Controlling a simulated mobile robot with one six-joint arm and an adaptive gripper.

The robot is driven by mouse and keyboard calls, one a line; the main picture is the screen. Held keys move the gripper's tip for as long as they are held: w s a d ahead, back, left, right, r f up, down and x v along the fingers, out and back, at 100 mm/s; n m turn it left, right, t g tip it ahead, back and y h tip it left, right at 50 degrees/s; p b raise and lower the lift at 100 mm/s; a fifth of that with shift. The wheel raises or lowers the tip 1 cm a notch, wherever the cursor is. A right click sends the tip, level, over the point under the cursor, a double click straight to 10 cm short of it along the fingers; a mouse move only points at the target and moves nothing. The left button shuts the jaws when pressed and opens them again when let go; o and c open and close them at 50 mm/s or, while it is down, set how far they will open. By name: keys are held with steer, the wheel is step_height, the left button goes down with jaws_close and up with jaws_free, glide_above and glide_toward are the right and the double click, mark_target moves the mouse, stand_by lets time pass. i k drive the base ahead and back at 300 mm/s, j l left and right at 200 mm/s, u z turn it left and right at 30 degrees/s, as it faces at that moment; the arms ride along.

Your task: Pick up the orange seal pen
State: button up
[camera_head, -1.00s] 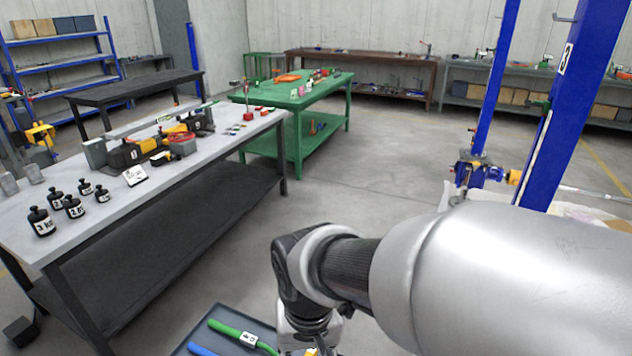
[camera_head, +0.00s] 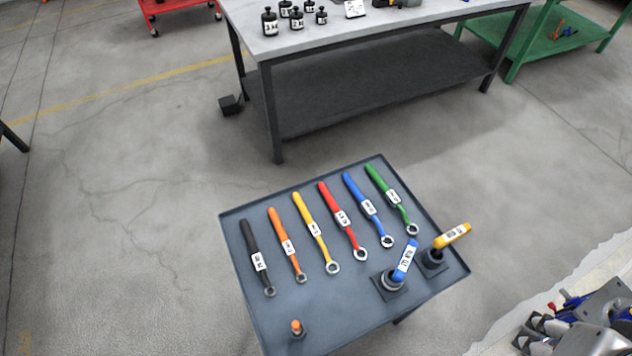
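A small orange-tipped piece (camera_head: 296,327), which looks like the orange seal pen, stands upright in a small dark holder near the front left of the dark grey tray table (camera_head: 330,318). Only its short orange top and pale collar show clearly. What looks like my gripper (camera_head: 532,331), dark-fingered with a silver body, is at the lower right edge of the head view. It is off the tray table, well to the right of the orange piece and apart from it. Its fingers are small and partly cut off, so their opening is unclear.
Black, orange, yellow, red, blue and green ring wrenches (camera_head: 313,230) lie in a row behind the pen. A blue-handled piece (camera_head: 405,262) and a yellow-handled piece (camera_head: 452,236) stand on dark bases at the tray's right. A grey workbench (camera_head: 300,45) stands behind; floor is clear left.

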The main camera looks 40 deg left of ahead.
mark_target(295, 324)
steer(key=u, duration=2.45)
steer(key=k+j+z, duration=0.15)
steer(key=j+z, duration=0.2)
steer(key=k+j+z, duration=0.15)
steer(key=j+z, duration=0.2)
